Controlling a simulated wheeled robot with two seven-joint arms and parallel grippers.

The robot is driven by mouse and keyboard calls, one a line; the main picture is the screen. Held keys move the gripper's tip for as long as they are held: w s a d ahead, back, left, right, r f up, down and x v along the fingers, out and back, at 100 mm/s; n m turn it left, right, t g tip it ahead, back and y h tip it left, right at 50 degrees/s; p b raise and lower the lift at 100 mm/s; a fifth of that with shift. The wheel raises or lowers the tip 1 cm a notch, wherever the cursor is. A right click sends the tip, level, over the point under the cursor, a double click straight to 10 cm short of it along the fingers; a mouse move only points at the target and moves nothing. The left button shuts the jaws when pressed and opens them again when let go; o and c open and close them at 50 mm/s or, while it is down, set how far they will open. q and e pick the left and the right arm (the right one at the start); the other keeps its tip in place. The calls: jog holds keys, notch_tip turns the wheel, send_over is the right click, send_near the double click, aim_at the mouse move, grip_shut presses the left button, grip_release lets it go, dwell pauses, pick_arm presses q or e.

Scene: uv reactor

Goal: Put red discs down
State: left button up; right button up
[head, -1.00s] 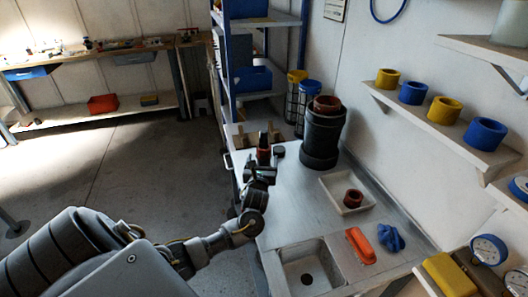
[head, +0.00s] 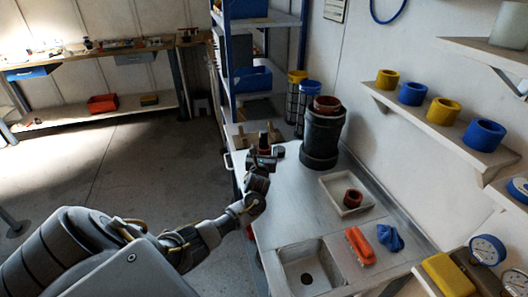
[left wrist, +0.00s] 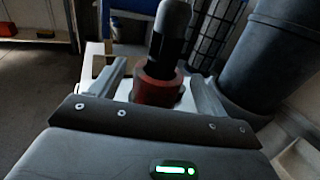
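A red disc-like part (left wrist: 158,88) with a dark upright handle or post (left wrist: 170,35) stands between the fingers of my left gripper (left wrist: 160,85) in the left wrist view. The fingers are apart, with a pale gap showing at the left of the red part. In the head view the left gripper (head: 262,162) is at the far left end of the bench, in front of the dark-topped red part (head: 263,146). Whether separate discs are stacked there cannot be told. My right gripper is not in view.
A tall black cylinder (head: 321,138) stands close on the right. A white tray (head: 331,186) holds a red-brown ring (head: 352,198). A sink (head: 308,272), an orange item (head: 359,245) and a blue cloth (head: 390,238) are nearer. A blue shelf rack (head: 228,70) stands behind.

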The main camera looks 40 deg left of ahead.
aim_at(263, 150)
pick_arm(q)
jog(key=c, duration=1)
notch_tip(263, 150, up, 18)
jog(key=shift+f+b, duration=0.1)
jog(key=shift+b, duration=0.25)
